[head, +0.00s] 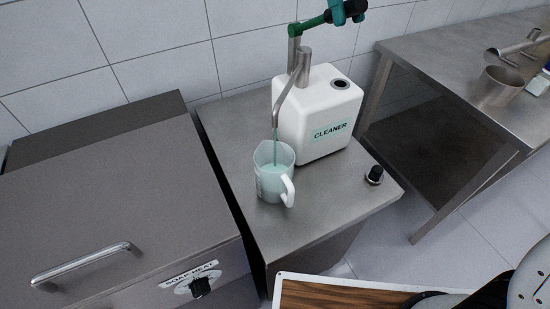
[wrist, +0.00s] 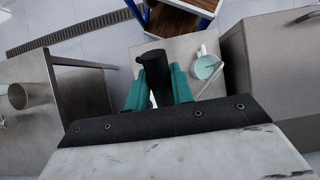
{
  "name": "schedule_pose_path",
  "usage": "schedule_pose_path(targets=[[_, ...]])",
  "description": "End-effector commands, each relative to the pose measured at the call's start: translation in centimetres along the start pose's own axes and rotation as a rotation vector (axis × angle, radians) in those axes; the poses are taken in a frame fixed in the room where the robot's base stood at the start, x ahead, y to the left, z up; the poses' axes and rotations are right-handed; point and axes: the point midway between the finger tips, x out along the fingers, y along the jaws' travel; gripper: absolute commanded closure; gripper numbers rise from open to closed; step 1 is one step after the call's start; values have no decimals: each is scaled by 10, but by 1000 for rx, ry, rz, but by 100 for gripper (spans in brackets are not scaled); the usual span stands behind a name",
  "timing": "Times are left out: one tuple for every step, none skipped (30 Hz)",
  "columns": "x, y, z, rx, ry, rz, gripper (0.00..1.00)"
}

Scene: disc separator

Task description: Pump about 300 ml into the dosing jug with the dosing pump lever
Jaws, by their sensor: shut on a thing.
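The dosing jug (head: 272,184), clear with a white handle, stands upright on the steel stand under the pump spout (head: 283,97). Pale teal liquid is in it, and a thin teal stream (head: 275,151) shows below the spout. I cannot read the level against the marks. The white CLEANER canister (head: 318,112) carries the pump. The green pump lever (head: 308,25) is raised above it. My gripper (head: 346,10) is at the lever's end, partly cut off by the top edge. In the wrist view its teal fingers (wrist: 158,88) are shut on the black lever grip (wrist: 154,62); the jug (wrist: 205,66) is to their right.
A steel unit with a SOAK HEAT knob (head: 200,286) stands at left. A black knob (head: 375,175) is on the stand's right side. A steel table (head: 455,70) with a metal pot (head: 497,87) is at right. A wood-topped surface (head: 340,294) is in front.

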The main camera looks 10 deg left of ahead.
Motion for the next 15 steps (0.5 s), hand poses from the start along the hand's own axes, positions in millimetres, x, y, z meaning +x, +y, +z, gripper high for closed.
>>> schedule_pose_path(targets=[[6,0,2,0,37,0,100],[11,0,2,0,64,0,100],[19,0,1,0,104,0,100],[24,0,0,0,133,0,100],[29,0,0,0,161,0,100],[35,0,-1,0,195,0,100],[39,0,-2,0,217,0,100],[43,0,-3,0,235,0,100],[46,0,-4,0,254,0,100],[48,0,-4,0,264,0,100],[49,0,-5,0,270,-1,100],[50,0,-5,1,280,-1,100],[52,0,-6,1,290,-1,100],[55,0,-6,1,304,-1,100],[60,0,-8,1,331,-1,100]])
